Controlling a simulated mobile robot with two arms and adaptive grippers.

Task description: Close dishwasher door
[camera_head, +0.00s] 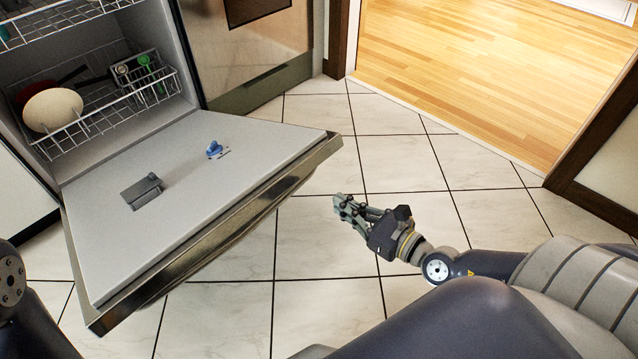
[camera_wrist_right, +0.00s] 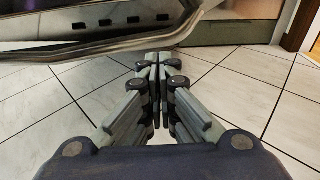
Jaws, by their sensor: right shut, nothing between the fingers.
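The dishwasher door (camera_head: 200,185) is folded down open at the left of the head view, its inner face up with a grey dispenser flap and a blue knob on it. Its metal front edge (camera_head: 225,228) faces me. The door's edge also shows across the upper left of the right wrist view (camera_wrist_right: 90,45). My right gripper (camera_head: 340,203) is shut and empty. It is over the tiles to the right of the door, apart from it in the head view. In the right wrist view its fingertips (camera_wrist_right: 152,62) meet. My left gripper is out of view; only part of my left arm shows.
The dishwasher's lower rack (camera_head: 110,105) holds a cream plate (camera_head: 52,110) and other dishes inside the cavity. A cabinet (camera_head: 250,45) stands right of the dishwasher. Tiled floor (camera_head: 400,150) is clear right of the door, with a wooden floor (camera_head: 490,70) beyond.

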